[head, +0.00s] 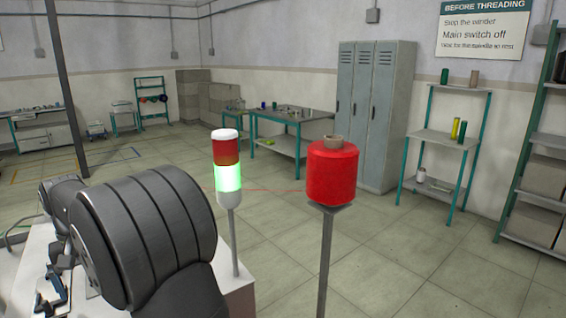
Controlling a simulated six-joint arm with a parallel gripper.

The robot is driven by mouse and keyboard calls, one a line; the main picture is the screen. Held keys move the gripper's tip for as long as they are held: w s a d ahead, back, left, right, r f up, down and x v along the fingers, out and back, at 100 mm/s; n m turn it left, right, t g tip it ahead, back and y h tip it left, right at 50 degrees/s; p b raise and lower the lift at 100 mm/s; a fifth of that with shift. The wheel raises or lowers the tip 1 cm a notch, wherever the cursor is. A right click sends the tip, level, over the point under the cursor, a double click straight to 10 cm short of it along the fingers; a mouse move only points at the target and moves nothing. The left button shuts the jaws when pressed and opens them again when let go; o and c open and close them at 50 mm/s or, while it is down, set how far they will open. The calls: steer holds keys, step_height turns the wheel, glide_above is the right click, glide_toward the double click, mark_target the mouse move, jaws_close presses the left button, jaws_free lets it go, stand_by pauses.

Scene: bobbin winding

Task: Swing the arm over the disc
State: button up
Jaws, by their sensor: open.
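No disc can be made out in the head view. A large dark grey rounded arm link of mine fills the lower left and hides part of the white bench top (236,291). My gripper does not show in this view. A red thread spool (332,175) stands on a post at the centre right. A thin red thread (270,190) runs left from it to the signal lamp (228,178), which is lit green under a red section.
Small dark parts (52,290) lie on the bench at the far left, partly hidden. The grey post (324,265) under the spool stands in front of open tiled floor. A work table (285,115), lockers (371,115) and shelves (447,140) stand farther back.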

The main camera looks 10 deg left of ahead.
steer(key=c, duration=1)
steer(key=shift+w+r, duration=0.1)
steer(key=shift+w, duration=0.05)
steer(key=c, duration=0.4)
steer(key=w+r+n, duration=0.1)
steer(key=w, duration=0.1)
steer(key=w+r, duration=0.1)
steer(key=w, duration=0.1)
steer(key=w+d+r+n, duration=0.1)
steer(key=w, duration=0.2)
steer(key=shift+r+n, duration=0.3)
steer(key=shift+r, duration=0.1)
steer(key=shift+c, duration=0.8)
steer(key=w+d+r+n, duration=0.1)
steer(key=w, duration=0.1)
steer(key=w+d+r+n, duration=0.1)
steer(key=w+r, duration=0.1)
steer(key=w+d+r+n, duration=0.1)
steer(key=w, duration=0.2)
steer(key=shift+w+r, duration=0.1)
steer(key=shift+r, duration=0.2)
steer(key=shift+f, duration=3.7)
steer(key=c, duration=0.6)
